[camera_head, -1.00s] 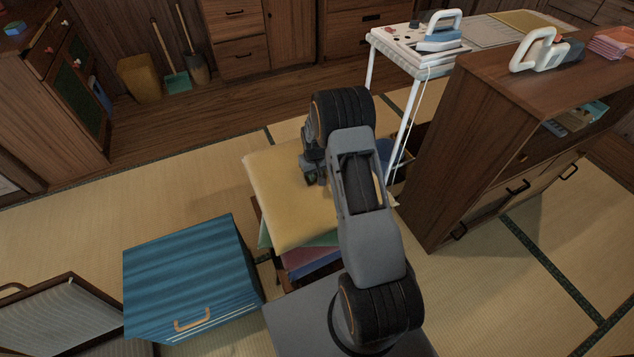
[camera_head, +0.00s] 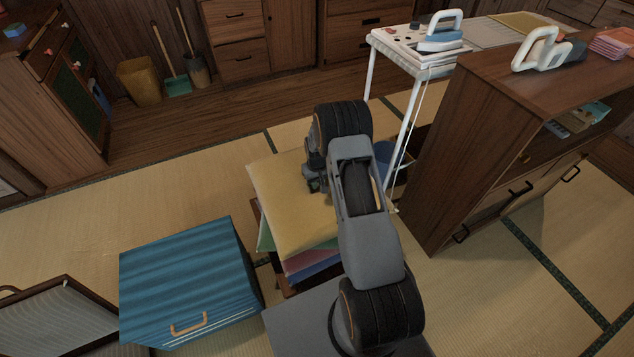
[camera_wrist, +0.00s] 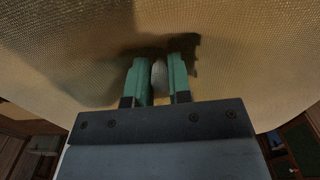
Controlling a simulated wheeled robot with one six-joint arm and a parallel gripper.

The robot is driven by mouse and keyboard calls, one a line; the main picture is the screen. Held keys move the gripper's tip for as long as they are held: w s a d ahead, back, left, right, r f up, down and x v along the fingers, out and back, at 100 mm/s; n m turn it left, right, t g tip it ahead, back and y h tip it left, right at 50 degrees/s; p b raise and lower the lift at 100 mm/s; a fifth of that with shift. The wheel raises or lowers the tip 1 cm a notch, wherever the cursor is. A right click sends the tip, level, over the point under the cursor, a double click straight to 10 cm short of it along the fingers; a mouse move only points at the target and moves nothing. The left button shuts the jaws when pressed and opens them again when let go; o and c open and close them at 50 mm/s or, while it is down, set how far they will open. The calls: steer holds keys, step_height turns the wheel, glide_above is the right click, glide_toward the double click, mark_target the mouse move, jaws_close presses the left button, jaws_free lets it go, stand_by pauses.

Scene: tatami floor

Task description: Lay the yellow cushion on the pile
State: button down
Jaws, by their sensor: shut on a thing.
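The yellow cushion (camera_head: 284,205) lies over the pile in the head view, slightly tilted, with its right part hidden behind my arm. Below it show the edges of a green cushion (camera_head: 266,236), a pink cushion (camera_head: 309,259) and a blue cushion (camera_head: 318,269). My gripper (camera_head: 312,177) is at the yellow cushion's far right part. In the wrist view the yellow cushion (camera_wrist: 70,60) fills the upper area, and my gripper (camera_wrist: 159,82) is shut on a pinched bit of it between green fingers. Whether the cushion rests fully on the pile is hard to tell.
A blue box with a handle (camera_head: 185,275) stands left of the pile. A wooden cabinet (camera_head: 450,150) stands close on the right, and a white ironing table (camera_head: 400,130) is behind it. Open tatami (camera_head: 150,205) lies behind the blue box.

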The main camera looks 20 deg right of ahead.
steer(key=shift+f, duration=0.2)
steer(key=c, duration=1.1)
jaws_free()
steer(key=shift+o, duration=0.2)
steer(key=shift+r, duration=0.1)
step_height(320, 180, up, 20)
steer(key=s+a+p, duration=0.3)
steer(key=s+a+r+t, duration=0.1)
steer(key=s+a+r, duration=0.3)
steer(key=s+r, duration=0.3)
steer(key=s+a+r+t, duration=0.2)
steer(key=s+a+r, duration=0.2)
steer(key=s, duration=1)
steer(key=v, duration=0.2)
steer(key=shift+r, duration=0.4)
